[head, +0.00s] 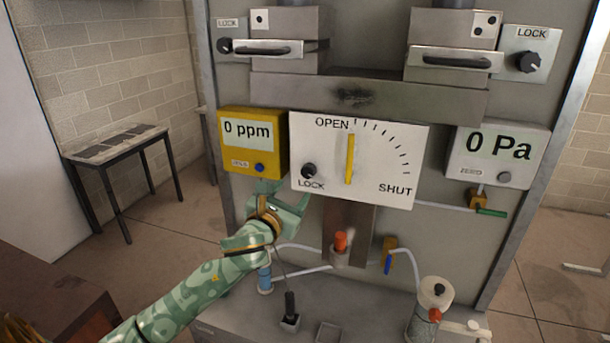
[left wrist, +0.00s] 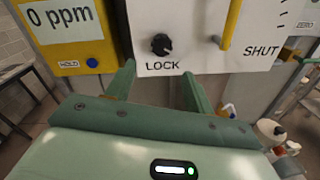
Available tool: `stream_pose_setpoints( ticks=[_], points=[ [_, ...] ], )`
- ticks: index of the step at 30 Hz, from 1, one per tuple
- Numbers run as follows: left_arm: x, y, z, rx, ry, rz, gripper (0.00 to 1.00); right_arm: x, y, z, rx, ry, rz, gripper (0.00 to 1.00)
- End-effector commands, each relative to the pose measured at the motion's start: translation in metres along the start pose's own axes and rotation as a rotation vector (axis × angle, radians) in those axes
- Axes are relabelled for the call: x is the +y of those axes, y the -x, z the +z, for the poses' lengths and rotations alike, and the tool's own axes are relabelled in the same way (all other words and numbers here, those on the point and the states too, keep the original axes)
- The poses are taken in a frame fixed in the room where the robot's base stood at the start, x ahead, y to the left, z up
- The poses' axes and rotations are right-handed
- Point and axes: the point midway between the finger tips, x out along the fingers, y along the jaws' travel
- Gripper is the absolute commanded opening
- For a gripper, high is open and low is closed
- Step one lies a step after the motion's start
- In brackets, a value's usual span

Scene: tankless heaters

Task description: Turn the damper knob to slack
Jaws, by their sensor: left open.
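The white damper panel (head: 375,180) has OPEN and SHUT marks, an arc of ticks and a yellow lever (head: 349,158) standing nearly upright near OPEN. A small black damper knob (head: 308,170) sits at its lower left, above the word LOCK. The knob also shows in the left wrist view (left wrist: 161,44). I see no word "slack", and the knob's exact setting is too small to tell. My green left gripper (head: 286,190) is open and empty, just below and left of the knob. In the left wrist view its fingers (left wrist: 157,72) stand apart below the knob, not around it.
A yellow 0 ppm meter (head: 251,142) with a blue button is close to my left gripper. A 0 Pa meter (head: 498,156) hangs right. Other LOCK knobs (head: 528,62) sit above. Hoses, an orange-capped part (head: 341,241) and a bottle (head: 431,306) stand below.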

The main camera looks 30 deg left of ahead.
Motion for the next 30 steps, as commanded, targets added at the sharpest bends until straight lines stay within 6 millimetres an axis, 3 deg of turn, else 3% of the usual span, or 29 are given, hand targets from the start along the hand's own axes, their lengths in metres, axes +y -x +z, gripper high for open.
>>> stream_pose_setpoints(
  ticks=[6,12,24,29,30],
  points=[
    [0.0,-0.054,0.001,0.001,0.003,0.001,0.53,-0.01,0.001,-0.006,0.009,-0.007,-0.012,0.36],
    [0.0,-0.085,0.0,0.001,0.003,0.0,0.53,-0.01,0.001,-0.006,0.009,-0.007,-0.013,0.36],
    [-0.001,-0.094,0.0,0.0,0.001,-0.002,0.53,-0.005,0.001,-0.004,0.005,-0.003,-0.006,0.36],
    [-0.001,-0.094,0.0,0.0,0.001,-0.002,0.11,-0.003,0.001,-0.003,0.004,-0.002,-0.004,0.36],
    [-0.001,-0.094,0.0,0.0,0.001,-0.002,0.08,-0.003,0.001,-0.003,0.004,-0.002,-0.004,0.36]
  ],
)
